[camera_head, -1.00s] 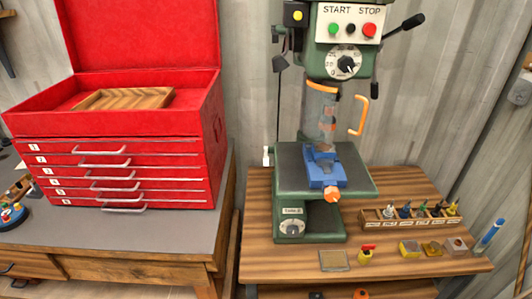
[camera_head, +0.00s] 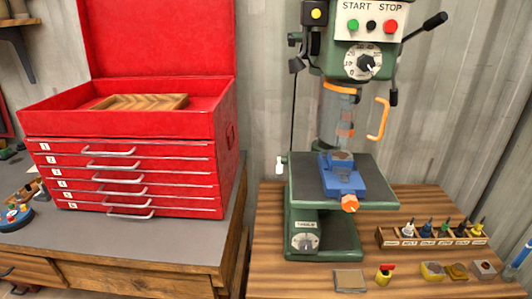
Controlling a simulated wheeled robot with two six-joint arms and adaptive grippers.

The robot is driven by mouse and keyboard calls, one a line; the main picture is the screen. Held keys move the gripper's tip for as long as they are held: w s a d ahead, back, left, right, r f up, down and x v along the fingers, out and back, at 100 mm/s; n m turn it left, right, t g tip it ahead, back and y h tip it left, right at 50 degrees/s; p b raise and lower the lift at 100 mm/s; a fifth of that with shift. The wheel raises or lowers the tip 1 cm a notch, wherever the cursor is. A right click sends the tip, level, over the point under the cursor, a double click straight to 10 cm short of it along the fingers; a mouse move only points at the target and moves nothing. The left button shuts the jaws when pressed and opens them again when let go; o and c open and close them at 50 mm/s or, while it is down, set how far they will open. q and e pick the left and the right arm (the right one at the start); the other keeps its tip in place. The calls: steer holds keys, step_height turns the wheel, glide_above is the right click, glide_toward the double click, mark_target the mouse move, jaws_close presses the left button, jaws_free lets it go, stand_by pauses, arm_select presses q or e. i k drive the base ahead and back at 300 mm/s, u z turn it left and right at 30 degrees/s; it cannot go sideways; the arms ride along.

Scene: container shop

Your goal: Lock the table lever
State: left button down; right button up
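A green drill press (camera_head: 304,218) stands on a wooden bench, with its dark square table (camera_head: 379,188) at mid height. The table lever, as far as I can tell, is the small white-tipped handle (camera_head: 280,165) at the table's left edge; it looks upright, and whether it is locked I cannot tell. A blue vise (camera_head: 342,181) with an orange knob (camera_head: 349,203) sits on the table. Neither of my grippers shows.
A red tool chest (camera_head: 130,175) with several drawers and a raised lid stands on the left bench. A gap separates the benches. A clear guard with an orange handle (camera_head: 379,120) hangs above the vise.

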mark_target(279, 167)
steer(key=u, duration=1.85)
steer(key=k, duration=0.7)
steer(key=z, duration=2.5)
